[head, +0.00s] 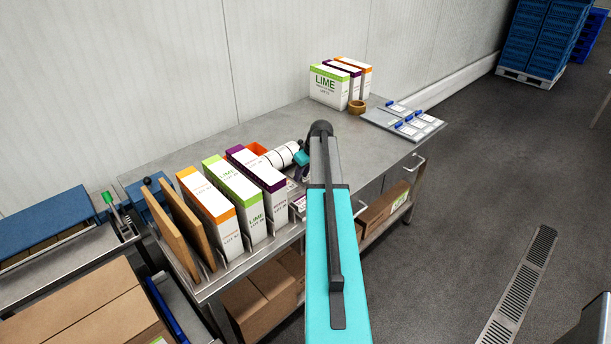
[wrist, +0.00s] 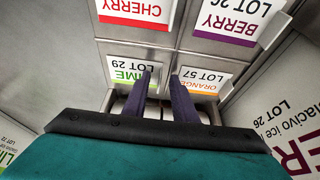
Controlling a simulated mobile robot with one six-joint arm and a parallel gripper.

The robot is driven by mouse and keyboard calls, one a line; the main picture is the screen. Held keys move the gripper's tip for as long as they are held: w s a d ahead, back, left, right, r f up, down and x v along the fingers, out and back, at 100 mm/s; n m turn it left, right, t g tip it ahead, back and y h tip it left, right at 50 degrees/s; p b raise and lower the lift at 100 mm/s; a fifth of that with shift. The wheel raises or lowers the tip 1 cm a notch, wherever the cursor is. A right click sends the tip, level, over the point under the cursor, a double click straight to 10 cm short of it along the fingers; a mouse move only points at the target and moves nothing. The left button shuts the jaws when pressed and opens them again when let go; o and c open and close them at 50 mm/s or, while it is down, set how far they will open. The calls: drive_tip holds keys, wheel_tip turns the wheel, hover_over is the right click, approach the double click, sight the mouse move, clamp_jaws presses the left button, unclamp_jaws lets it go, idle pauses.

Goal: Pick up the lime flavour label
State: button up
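The lime label (wrist: 122,68), white with a green strip and the text LOT 29, lies in the lower left compartment of a metal label holder (wrist: 120,47) in the wrist view. My gripper (wrist: 161,76) has two dark purple fingers with a clear gap between them and nothing visible in it. Its left fingertip overlaps the lime label's right part in the picture; I cannot tell whether they touch. In the head view, my arm hides most of my gripper (head: 303,170) and the lime label.
Beside it is an orange label (wrist: 205,78); above are a cherry label (wrist: 135,10) and a berry label (wrist: 235,18). Lime (head: 232,190) and berry (head: 262,180) cartons stand close left of my gripper. White rolls (head: 280,155) lie behind. The table (head: 200,135) has free room toward the wall.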

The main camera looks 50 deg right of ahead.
clamp_jaws()
drive_tip(key=shift+r, duration=0.1)
idle(0.4)
wheel_tip(320, 180, up, 10)
drive_tip(key=b, duration=0.2)
drive_tip(key=shift+b, duration=0.35)
drive_tip(key=shift+s, duration=0.1)
idle(0.9)
